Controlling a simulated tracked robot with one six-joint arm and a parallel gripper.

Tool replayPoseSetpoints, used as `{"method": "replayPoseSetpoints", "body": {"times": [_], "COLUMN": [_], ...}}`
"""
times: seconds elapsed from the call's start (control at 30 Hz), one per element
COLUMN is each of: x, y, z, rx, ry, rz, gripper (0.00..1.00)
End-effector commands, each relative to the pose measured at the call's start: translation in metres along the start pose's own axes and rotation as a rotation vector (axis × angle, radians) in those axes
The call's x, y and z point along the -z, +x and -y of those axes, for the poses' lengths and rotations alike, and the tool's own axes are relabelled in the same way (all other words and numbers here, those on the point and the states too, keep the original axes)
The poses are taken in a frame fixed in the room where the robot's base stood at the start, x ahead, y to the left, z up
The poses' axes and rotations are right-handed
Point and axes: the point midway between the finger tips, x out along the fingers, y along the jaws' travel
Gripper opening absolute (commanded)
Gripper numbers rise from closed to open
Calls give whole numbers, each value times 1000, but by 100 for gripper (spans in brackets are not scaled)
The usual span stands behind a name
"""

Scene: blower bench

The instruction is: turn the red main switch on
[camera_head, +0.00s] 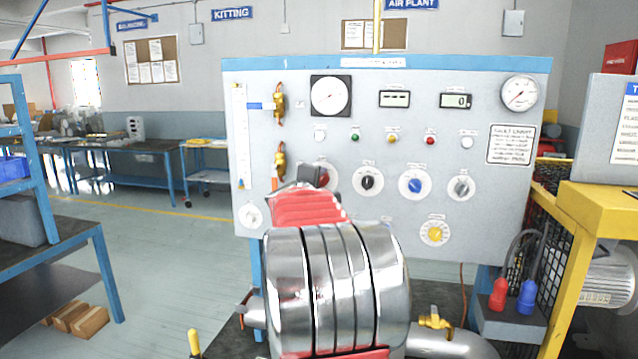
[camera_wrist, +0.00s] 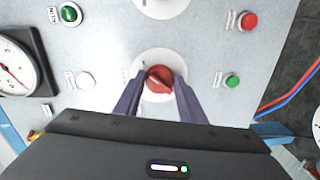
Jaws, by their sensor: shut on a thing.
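The red main switch is a round red knob on a white disc, seen in the wrist view (camera_wrist: 158,79) between my two fingers. In the head view only a red part of it (camera_head: 324,178) shows, at the left of the row of knobs on the grey panel (camera_head: 460,215). My gripper (camera_wrist: 160,83) is shut on the knob, one finger on each side. In the head view my gripper (camera_head: 312,174) is mostly hidden behind my own arm. I cannot tell surely which setting the knob points to.
Right of the switch are a black knob (camera_head: 367,181), a blue knob (camera_head: 416,184) and a grey knob (camera_head: 461,187). A yellow knob (camera_head: 435,233) sits lower. Small lamps and buttons, a dial (camera_head: 329,95) and brass valves (camera_head: 279,160) are close by.

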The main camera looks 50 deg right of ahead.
Motion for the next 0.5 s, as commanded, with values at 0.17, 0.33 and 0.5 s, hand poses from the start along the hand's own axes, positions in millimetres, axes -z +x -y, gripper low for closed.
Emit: {"method": "replayPoseSetpoints", "body": {"times": [0.17,0.33,0.5], "x": [-2,-2,-2], "y": [0,0,0], "z": [3,3,4], "rx": [5,7,8], "ry": [78,116,124], "rz": [-5,-8,-8], "gripper": [14,14,14]}}
